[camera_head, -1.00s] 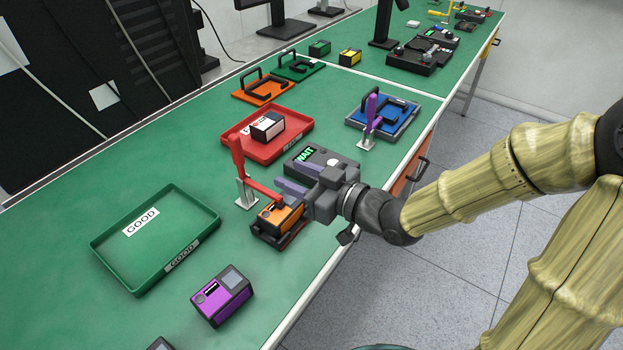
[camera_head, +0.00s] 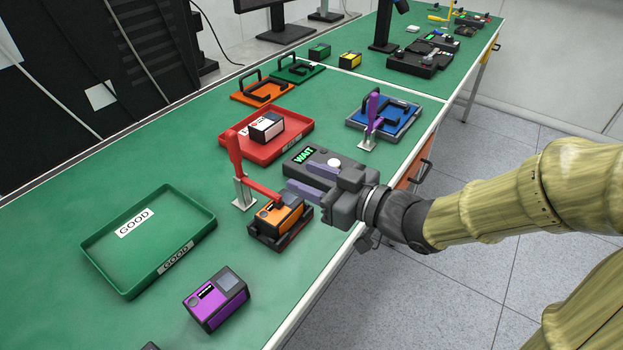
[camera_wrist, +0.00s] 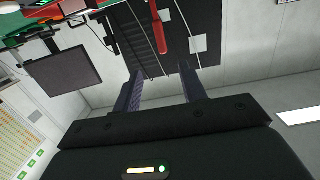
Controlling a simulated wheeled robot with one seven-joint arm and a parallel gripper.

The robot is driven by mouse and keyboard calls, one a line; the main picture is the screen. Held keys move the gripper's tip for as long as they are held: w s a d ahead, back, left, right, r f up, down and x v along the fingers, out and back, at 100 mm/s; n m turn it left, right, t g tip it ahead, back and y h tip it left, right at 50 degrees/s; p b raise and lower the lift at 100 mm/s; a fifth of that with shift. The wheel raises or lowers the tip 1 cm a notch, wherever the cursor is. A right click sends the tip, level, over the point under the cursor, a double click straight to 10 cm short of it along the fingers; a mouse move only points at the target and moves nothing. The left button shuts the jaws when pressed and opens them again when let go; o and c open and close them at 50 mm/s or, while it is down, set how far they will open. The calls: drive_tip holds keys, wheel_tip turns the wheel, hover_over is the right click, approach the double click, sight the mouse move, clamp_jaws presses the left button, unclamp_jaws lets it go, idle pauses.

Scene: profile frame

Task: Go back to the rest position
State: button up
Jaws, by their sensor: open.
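My gripper (camera_head: 308,190) is open and empty, held over the table's front part, just right of the orange device and in front of the grey box. In the wrist view its two fingers (camera_wrist: 160,90) stand apart with nothing between them. The orange device (camera_head: 279,216) sits in a black fixture, with a red-handled clamp (camera_head: 236,158) beside it and its red arm reaching over the device.
A green GOOD tray (camera_head: 100,249) and a purple device (camera_head: 216,299) lie at the left. A red tray (camera_head: 294,142) holds a white-faced device. A purple-handled clamp (camera_head: 372,117) stands by a blue fixture (camera_head: 404,124). Free floor (camera_head: 465,180) lies right of the table edge.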

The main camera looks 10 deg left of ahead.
drive_tip(key=shift+w, duration=0.2)
drive_tip(key=w+d+f+m+t+h, duration=0.1)
drive_tip(key=w+d+f+m+h, duration=0.15)
drive_tip(key=d+f+h, duration=0.3)
drive_tip(key=w+d+f+m+h, duration=0.2)
drive_tip(key=d+f+m+h, duration=0.1)
drive_tip(key=d+f+h, duration=0.25)
drive_tip(key=s+d+f+m+g+h, duration=0.45)
drive_tip(key=s+d+m, duration=0.2)
drive_tip(key=d, duration=0.35)
drive_tip(key=s+r+g+p, duration=0.1)
drive_tip(key=s+r+p, duration=0.2)
drive_tip(key=r+p, duration=1.2)
drive_tip(key=shift+s+d+m+g+p, duration=0.3)
drive_tip(key=shift+s+g+p, duration=0.1)
drive_tip(key=shift+p, duration=0.1)
